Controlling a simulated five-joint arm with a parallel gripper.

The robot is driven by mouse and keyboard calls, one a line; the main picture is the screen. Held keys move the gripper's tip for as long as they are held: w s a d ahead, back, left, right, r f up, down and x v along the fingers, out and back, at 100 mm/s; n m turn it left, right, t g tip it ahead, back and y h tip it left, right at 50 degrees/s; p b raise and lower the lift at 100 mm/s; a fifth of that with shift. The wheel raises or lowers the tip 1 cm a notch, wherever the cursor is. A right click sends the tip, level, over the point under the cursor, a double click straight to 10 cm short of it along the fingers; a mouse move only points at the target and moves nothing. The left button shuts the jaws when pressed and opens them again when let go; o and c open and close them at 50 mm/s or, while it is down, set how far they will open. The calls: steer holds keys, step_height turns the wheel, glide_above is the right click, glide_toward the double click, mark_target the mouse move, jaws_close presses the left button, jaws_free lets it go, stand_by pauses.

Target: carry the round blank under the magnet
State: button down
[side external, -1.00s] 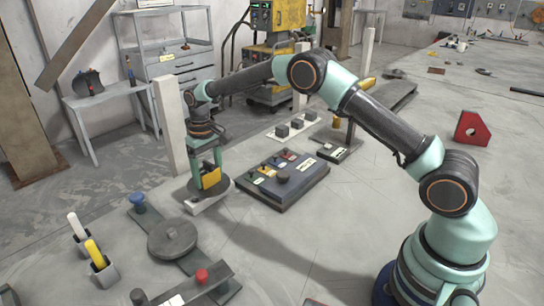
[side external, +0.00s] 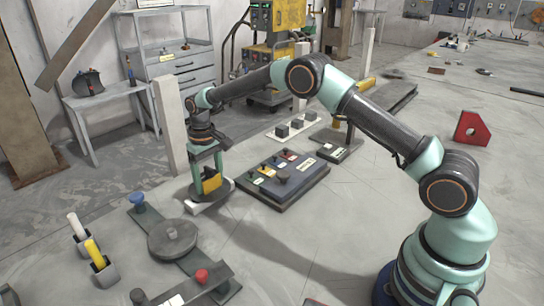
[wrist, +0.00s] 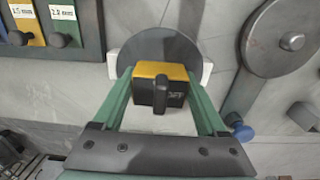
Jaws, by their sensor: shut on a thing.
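My gripper (side external: 208,172) points down with its fingers shut on the yellow and black magnet block (side external: 211,183). In the wrist view the magnet (wrist: 160,82) sits between my green fingers, with a black lever on its face. The blank overlaps a white support (side external: 202,207). I cannot tell whether the blank touches the magnet or the support.
A dark turntable plate (side external: 172,240) with a small knob lies nearer the camera, beside a blue knob (side external: 137,199). A panel with coloured labelled gauges (side external: 285,178) lies to the right.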

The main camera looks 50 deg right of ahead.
steer(key=shift+w+f, duration=0.1)
steer(key=shift+f, duration=0.1)
jaws_free()
steer(key=shift+f, duration=0.15)
step_height(320, 180, up, 12)
steer(key=shift+r, duration=0.15)
stand_by(0.3)
steer(key=shift+r, duration=0.1)
